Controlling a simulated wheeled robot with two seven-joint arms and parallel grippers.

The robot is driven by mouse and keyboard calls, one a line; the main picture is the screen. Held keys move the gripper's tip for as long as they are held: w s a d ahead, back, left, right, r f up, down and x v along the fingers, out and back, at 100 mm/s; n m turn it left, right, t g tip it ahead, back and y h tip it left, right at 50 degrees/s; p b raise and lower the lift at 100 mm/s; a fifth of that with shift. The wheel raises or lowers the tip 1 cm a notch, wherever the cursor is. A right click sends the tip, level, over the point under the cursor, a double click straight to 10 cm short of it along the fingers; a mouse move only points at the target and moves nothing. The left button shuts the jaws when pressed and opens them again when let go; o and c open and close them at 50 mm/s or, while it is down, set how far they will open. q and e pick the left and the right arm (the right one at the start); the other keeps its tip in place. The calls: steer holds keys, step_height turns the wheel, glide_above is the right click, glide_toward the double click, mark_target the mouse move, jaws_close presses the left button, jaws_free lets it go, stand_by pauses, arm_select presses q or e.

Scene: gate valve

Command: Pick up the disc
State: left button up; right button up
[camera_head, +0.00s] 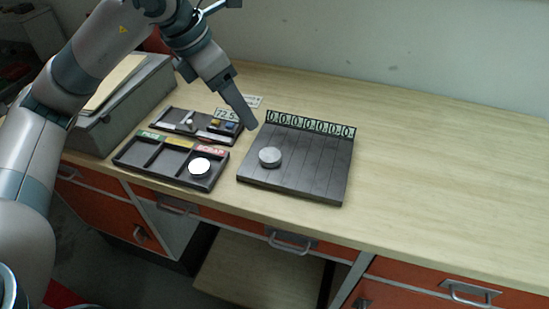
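A grey, thick round disc (269,157) lies flat on the left part of a dark grooved board (318,174) with a row of number labels along its back edge. A bright white round disc (200,166) lies in the right compartment of a dark tray (153,165) with green, yellow and red labels. My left gripper (250,125) points down near the board's back left corner, behind and to the left of the grey disc and apart from it. Its fingers show as one dark bar, so their opening cannot be made out. My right gripper is out of view.
A smaller dark tray (195,127) with a numeric display and small parts stands behind the labelled tray. A grey box (125,105) stands at the left. The wooden bench (440,170) is clear on the right. Drawers with handles (292,241) line its front.

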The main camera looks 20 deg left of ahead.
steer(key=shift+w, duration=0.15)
arm_select(q)
steer(key=p, duration=0.4)
glide_above(261, 159)
step_height(261, 159, down, 10)
steer(key=shift+s+a+f, duration=0.15)
steer(key=shift+f, duration=0.5)
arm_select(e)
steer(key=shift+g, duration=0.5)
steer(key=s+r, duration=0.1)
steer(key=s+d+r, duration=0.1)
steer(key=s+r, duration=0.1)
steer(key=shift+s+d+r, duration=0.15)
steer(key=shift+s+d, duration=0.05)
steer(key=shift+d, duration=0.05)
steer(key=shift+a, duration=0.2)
